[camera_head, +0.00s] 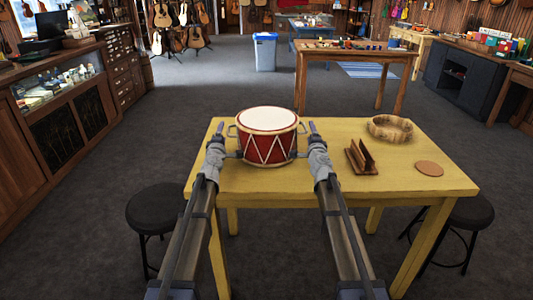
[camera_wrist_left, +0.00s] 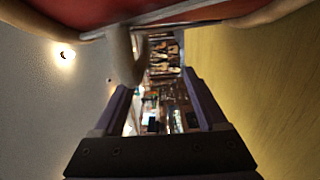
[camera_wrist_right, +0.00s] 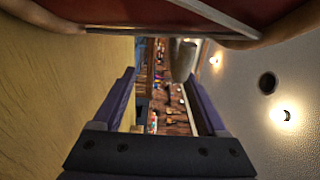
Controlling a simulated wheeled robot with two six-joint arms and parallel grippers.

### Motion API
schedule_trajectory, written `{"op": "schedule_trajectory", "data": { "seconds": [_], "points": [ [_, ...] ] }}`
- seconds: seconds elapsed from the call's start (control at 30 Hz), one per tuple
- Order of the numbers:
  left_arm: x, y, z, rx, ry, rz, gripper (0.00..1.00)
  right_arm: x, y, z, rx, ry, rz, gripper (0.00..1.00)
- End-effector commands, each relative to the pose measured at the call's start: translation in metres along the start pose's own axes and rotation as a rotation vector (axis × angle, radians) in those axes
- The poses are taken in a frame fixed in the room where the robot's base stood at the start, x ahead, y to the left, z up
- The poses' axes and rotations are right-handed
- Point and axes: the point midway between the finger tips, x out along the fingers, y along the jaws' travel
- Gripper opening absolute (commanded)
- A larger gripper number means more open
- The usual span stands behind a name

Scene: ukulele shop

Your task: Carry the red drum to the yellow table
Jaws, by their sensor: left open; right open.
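The red drum (camera_head: 267,150), with a white top and cream zigzag cords, stands upright on the yellow table (camera_head: 330,190), near its left end. My left gripper (camera_head: 217,135) is open beside the drum's left side, close to its left handle. My right gripper (camera_head: 315,135) is open beside the drum's right side. The drum's red side shows at the top of the left wrist view (camera_wrist_left: 190,10) and of the right wrist view (camera_wrist_right: 260,10). In both wrist views a pale rod-like part is near the open fingers; I cannot tell that either gripper touches it.
On the yellow table to the right are a wooden bowl (camera_head: 390,128), a small wooden stand (camera_head: 361,158) and a round brown coaster (camera_head: 429,168). Black stools (camera_head: 155,210) (camera_head: 470,213) flank the table. A wooden table (camera_head: 355,53) and a blue bin (camera_head: 265,52) stand behind.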

Motion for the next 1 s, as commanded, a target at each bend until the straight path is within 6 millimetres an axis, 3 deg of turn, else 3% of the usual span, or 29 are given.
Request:
{"op": "schedule_trajectory", "data": {
  "seconds": [0.23, 0.47, 0.67, 1.0],
  "points": [
    [-0.0001, -0.0004, -0.0039, -0.001, 0.003, -0.001, 0.75, -0.0001, 0.0, -0.0036, 0.001, 0.003, -0.001, 0.75],
    [-0.0001, -0.0004, -0.0043, -0.001, 0.004, -0.001, 1.0, -0.0001, 0.0001, -0.0042, 0.002, 0.004, 0.0, 0.77],
    [-0.0001, -0.0003, -0.0045, -0.001, 0.004, -0.001, 1.0, -0.0001, 0.0001, -0.0044, 0.002, 0.004, 0.0, 1.0],
    [-0.0031, -0.0003, -0.0046, -0.001, 0.005, -0.001, 1.0, -0.0001, 0.0001, -0.0045, 0.002, 0.005, 0.0, 1.0]
  ]
}}
